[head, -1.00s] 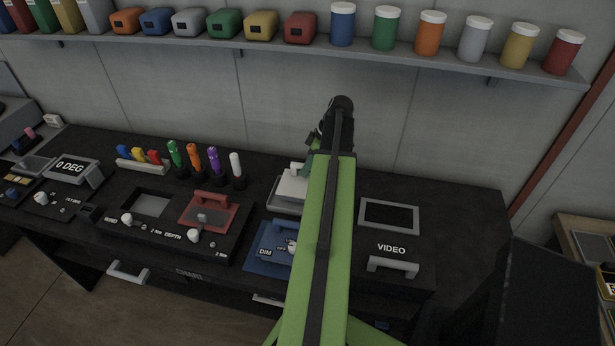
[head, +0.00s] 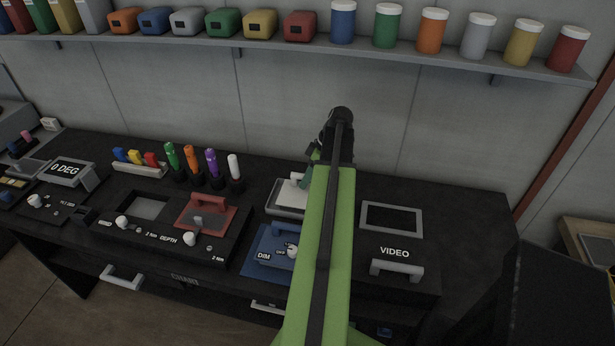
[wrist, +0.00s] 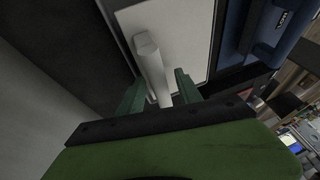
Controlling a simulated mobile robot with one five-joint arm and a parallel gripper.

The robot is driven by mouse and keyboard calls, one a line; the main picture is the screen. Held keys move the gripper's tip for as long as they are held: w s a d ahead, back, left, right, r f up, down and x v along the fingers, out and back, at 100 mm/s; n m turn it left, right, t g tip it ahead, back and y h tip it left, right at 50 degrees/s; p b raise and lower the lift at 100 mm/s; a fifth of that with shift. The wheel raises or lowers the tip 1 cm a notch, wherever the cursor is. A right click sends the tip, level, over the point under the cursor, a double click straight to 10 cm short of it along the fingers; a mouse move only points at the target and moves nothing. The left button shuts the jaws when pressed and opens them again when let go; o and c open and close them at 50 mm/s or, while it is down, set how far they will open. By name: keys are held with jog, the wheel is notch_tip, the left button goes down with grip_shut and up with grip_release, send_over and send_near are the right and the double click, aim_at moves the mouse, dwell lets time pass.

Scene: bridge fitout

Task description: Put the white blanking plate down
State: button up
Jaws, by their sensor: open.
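The white blanking plate (head: 291,194) lies in a grey-rimmed tray (head: 274,211) on the black console, left of my arm in the head view. In the wrist view the plate (wrist: 190,30) shows as a flat white sheet with a raised white bar handle (wrist: 152,62). My gripper (wrist: 160,90) is open, with one green finger on each side of the handle's near end. I cannot tell whether a finger touches it. In the head view my gripper (head: 312,168) is partly hidden behind my arm, and the plate's right part is covered.
A blue DIM panel (head: 264,246) sits in front of the tray. A VIDEO panel (head: 391,222) is to the right, and a red plate (head: 207,216) to the left. Several coloured pens (head: 212,164) stand behind. A shelf (head: 400,48) of jars and boxes runs above.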

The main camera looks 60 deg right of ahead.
jog(key=shift+r, duration=0.1)
jog(key=shift+r+p, duration=0.3)
jog(key=shift+p, duration=0.15)
jog(key=p+v, duration=1)
jog(key=v, duration=0.1)
jog(key=shift+s+d+r, duration=0.15)
jog(key=shift+s, duration=0.1)
